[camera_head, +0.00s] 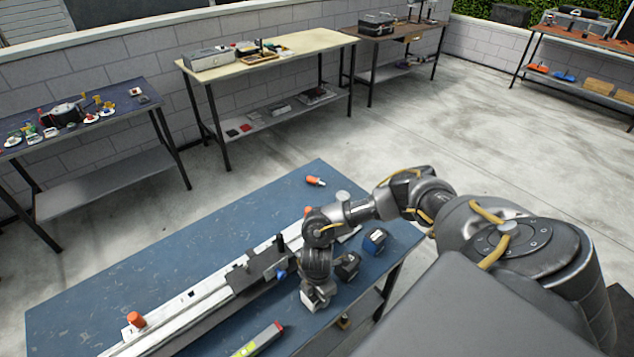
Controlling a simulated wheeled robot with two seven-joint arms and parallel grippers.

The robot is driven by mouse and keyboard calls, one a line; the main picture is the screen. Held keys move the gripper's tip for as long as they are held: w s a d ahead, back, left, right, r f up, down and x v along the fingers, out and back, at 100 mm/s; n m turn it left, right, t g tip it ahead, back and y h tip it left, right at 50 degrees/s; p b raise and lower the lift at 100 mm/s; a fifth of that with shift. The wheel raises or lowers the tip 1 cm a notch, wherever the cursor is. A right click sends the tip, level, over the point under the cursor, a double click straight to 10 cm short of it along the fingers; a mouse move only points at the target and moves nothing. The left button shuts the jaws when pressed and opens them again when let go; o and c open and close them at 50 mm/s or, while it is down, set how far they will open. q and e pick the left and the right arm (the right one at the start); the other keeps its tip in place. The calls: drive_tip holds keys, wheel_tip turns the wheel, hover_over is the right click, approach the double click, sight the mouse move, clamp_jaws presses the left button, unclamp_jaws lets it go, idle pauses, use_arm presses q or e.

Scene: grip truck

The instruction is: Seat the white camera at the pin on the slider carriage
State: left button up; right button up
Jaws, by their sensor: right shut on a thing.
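The white camera (314,301) is at the tip of my right gripper (317,285), which points down over the front part of the blue table. The gripper is shut on the camera; the fingers are mostly hidden by the wrist. I cannot tell whether the camera touches the table. The dark slider carriage (252,274) sits on the long pale slider rail (187,307), left of the gripper and apart from the camera. A blue knob (281,275) shows on its near right side. I cannot make out the pin clearly. My left gripper is out of view.
A dark camera (347,266) and a blue-sided camera (375,240) stand right of my right gripper. A yellow-green bar (259,340) lies at the front edge. An orange-handled item (315,181) lies behind. The table's left part is clear.

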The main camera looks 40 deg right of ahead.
drive_tip(key=shift+c, duration=1.1)
drive_tip(key=shift+r+p, duration=1.3)
drive_tip(key=shift+p, duration=0.2)
drive_tip(key=shift+r+p, duration=1.3)
drive_tip(key=shift+p, duration=0.05)
drive_tip(key=shift+r, duration=1.15)
drive_tip(key=shift+w, duration=0.1)
drive_tip(key=shift+r, duration=0.15)
wheel_tip(320, 180, up, 7)
drive_tip(key=shift+r, duration=0.1)
